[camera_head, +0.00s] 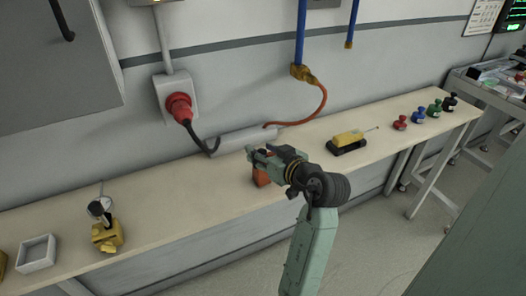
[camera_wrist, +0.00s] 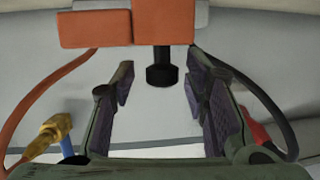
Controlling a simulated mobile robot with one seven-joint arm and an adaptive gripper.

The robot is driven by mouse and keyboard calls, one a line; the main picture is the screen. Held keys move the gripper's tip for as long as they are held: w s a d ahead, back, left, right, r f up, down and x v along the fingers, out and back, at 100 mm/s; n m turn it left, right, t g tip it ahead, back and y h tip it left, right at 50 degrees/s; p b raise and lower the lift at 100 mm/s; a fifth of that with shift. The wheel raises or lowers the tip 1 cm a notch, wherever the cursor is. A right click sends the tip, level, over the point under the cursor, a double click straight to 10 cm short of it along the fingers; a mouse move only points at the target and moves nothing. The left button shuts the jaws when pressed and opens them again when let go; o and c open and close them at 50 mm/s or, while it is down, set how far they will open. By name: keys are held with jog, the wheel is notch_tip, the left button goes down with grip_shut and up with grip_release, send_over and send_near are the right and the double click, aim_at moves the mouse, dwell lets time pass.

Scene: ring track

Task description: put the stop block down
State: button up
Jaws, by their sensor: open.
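The orange stop block (camera_head: 260,178) appears to stand on the bench top, near the middle of the bench, partly hidden by my gripper. In the wrist view the orange block (camera_wrist: 95,28) fills the top of the picture, with a black knob (camera_wrist: 162,75) projecting from it. My gripper (camera_head: 259,155) is at the block's upper part in the head view. In the wrist view my gripper (camera_wrist: 159,87) has its two fingers spread, one on each side of the knob, with gaps between. Any contact with the block is hidden.
A yellow device (camera_head: 347,141) lies to the right of my gripper, with several coloured knobs (camera_head: 400,122) beyond it. A dial gauge on a yellow base (camera_head: 106,235) and a grey tray (camera_head: 37,253) stand far left. The bench (camera_head: 190,203) is clear between gauge and block.

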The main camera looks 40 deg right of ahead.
jog(key=shift+r, duration=0.15)
jog(key=b+v, duration=0.1)
jog(key=v, duration=1.1)
jog(key=shift+b, duration=0.4)
